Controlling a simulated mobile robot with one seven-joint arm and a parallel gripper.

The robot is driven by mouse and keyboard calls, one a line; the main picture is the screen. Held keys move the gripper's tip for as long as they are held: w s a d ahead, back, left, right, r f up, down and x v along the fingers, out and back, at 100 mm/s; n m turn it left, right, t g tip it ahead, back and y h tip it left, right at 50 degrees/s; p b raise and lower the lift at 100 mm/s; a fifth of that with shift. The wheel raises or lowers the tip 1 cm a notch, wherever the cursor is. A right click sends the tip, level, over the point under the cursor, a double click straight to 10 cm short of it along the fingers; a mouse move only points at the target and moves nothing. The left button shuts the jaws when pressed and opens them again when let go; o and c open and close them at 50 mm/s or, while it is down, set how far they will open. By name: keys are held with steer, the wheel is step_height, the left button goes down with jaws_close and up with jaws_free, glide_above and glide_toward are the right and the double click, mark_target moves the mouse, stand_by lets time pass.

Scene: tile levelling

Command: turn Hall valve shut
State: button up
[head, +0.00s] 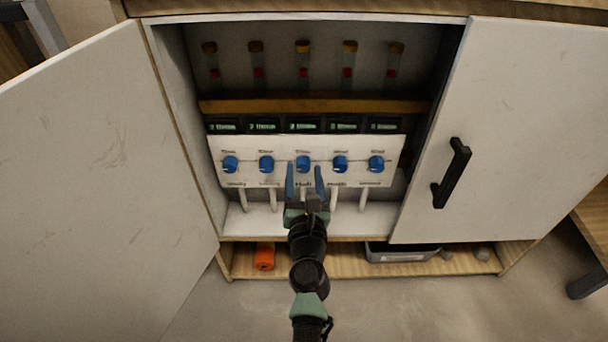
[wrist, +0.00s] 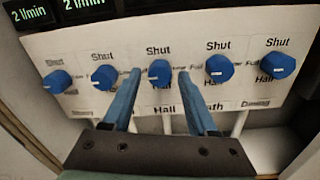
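The Hall valve is the middle blue knob (head: 303,163) on a white panel, with "Hall" printed below it. In the wrist view the knob (wrist: 160,73) has "Shut" printed above it and a small pale mark near its lower edge. My gripper (head: 304,170) is open, one blue finger on each side of this knob. In the wrist view a gap shows between each fingertip and the knob. I cannot tell how deep the fingertips reach.
Similar blue knobs (head: 266,164) (head: 340,164) stand close on both sides. Small displays (head: 263,126) and a row of tubes (head: 303,62) are above. The cabinet doors (head: 100,150) (head: 520,120) flank the opening. An orange roll (head: 264,257) and a grey tray (head: 402,254) sit below.

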jaws_close()
